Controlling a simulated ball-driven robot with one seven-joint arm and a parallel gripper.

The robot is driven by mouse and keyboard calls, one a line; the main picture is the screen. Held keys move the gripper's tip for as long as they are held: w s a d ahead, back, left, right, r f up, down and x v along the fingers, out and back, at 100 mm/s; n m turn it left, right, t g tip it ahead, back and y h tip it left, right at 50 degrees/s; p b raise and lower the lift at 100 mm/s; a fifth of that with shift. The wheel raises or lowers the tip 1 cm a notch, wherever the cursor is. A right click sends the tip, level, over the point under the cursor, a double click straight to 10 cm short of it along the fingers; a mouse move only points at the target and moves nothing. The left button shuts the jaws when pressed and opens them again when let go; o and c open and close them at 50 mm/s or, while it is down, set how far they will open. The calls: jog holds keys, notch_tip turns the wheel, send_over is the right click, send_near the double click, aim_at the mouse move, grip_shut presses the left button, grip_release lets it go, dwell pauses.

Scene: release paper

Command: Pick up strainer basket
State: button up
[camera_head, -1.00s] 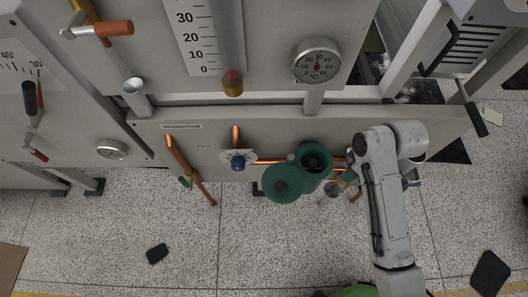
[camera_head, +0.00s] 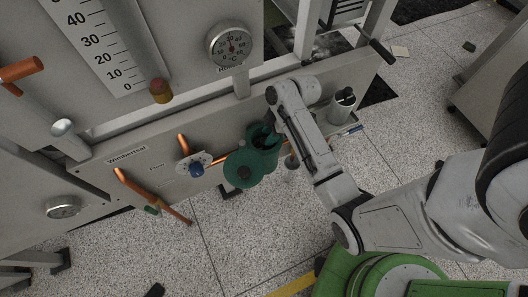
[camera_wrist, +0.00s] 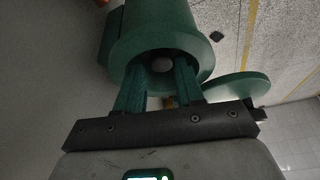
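The green strainer housing (camera_head: 264,157) is mounted low on the grey panel, and its round lid (camera_head: 243,170) is swung aside. In the wrist view the housing (camera_wrist: 165,25) is straight ahead with its dark mouth facing me. A small pale round shape (camera_wrist: 161,65) shows inside; I cannot tell whether it is part of the strainer basket, which is otherwise not clearly visible. My gripper (camera_wrist: 160,78) is open, its two green fingers apart at the mouth with nothing visibly held. In the head view my gripper (camera_head: 266,133) is at the housing's top, partly hidden.
A copper pipe with a blue-knobbed valve (camera_head: 196,168) lies left of the housing. A thermometer dial (camera_head: 231,44) is above. A grey cylindrical container (camera_head: 342,106) is at the panel's right end. The open lid (camera_wrist: 240,88) is close beside my right finger.

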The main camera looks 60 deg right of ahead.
aim_at(264, 140)
jog(key=x, duration=0.4)
jog(key=shift+w+a+f, duration=0.1)
jog(key=shift+a, duration=0.05)
grip_shut()
dwell(0.4)
